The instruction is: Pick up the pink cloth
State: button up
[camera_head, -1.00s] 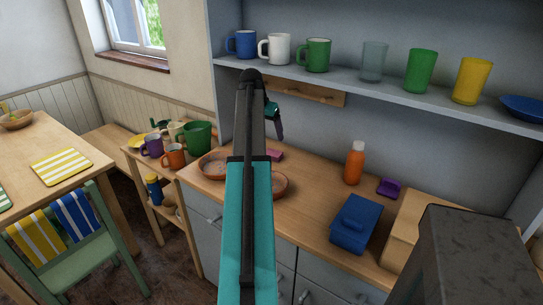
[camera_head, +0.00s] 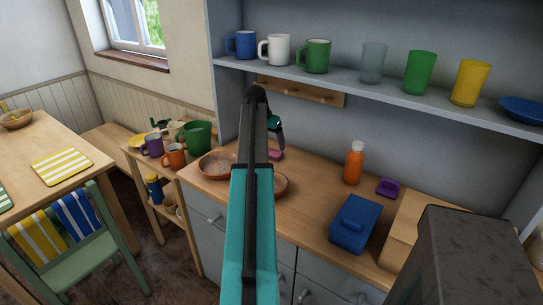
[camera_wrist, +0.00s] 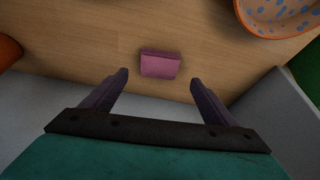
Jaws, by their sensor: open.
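The pink cloth (camera_head: 275,155) is a small folded block on the wooden counter, towards the back, partly behind my arm in the head view. In the wrist view the pink cloth (camera_wrist: 160,65) lies flat on the wood, ahead of and roughly centred between my fingertips. My gripper (camera_head: 279,145) points down just above the cloth in the head view, partly hidden by my arm. In the wrist view my gripper (camera_wrist: 159,78) has its two dark purple fingers spread apart, with nothing held between them. The fingers appear apart from the cloth.
A bowl (camera_head: 215,166) stands left of the cloth; a second bowl (camera_head: 281,184) is nearer the front. An orange bottle (camera_head: 354,163), purple item (camera_head: 388,187) and blue box (camera_head: 356,222) stand to the right. A peg rail (camera_head: 300,92) and shelf (camera_head: 340,80) are above.

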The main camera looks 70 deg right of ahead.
aim_at(273, 152)
jog(key=shift+d+f, duration=0.1)
jog(key=shift+f, duration=0.15)
jog(key=shift+p+x, duration=0.8)
jog(key=shift+x, duration=1.8)
jog(key=shift+c, duration=0.3)
jog(key=c, duration=1.1)
